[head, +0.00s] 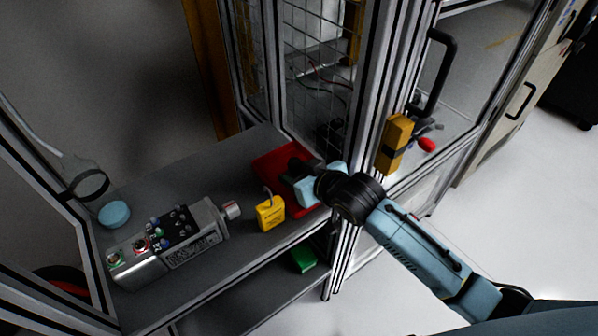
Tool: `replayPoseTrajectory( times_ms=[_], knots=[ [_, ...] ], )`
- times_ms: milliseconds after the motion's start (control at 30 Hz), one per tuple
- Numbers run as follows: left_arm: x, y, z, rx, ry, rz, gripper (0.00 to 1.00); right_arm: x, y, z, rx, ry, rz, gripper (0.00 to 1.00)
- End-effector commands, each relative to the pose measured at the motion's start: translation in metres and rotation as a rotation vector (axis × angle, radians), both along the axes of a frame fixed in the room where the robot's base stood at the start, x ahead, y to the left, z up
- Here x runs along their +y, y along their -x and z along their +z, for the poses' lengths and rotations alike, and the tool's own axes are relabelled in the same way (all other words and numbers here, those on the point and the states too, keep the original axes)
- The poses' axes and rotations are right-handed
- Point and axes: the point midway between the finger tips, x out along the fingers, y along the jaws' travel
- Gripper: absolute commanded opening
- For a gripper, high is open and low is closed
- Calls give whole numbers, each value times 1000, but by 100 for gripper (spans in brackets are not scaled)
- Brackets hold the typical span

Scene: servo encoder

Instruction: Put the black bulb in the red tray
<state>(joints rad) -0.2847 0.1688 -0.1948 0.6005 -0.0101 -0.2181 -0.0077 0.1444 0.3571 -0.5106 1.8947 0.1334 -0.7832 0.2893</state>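The red tray (267,165) lies on the grey shelf, near the post at the shelf's right. My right gripper (297,165) reaches in from the right, past the post, and is over the tray, covering much of it. Dark shapes show at its tip. I cannot tell whether they are only the fingers or also the black bulb, nor whether the gripper is open or shut. I cannot make out the black bulb for certain anywhere. My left gripper is not in view.
A yellow padlock-like tag (269,213) stands just left of the tray's front. A grey control box (170,245) with several buttons lies further left, near a light blue disc (114,214). A green block (303,258) is on the lower shelf. Metal posts flank the shelf.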

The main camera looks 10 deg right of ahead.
Motion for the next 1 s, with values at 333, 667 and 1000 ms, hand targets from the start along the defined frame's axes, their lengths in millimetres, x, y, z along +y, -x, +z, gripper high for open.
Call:
replayPoseTrajectory(
  times_ms=[333,667,1000],
  knots=[
    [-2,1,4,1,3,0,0,-4,10,9,0,1,0,50],
    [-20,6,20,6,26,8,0,-27,66,42,1,0,0,50],
    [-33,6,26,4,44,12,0,-40,97,60,0,0,0,50]
  ],
)
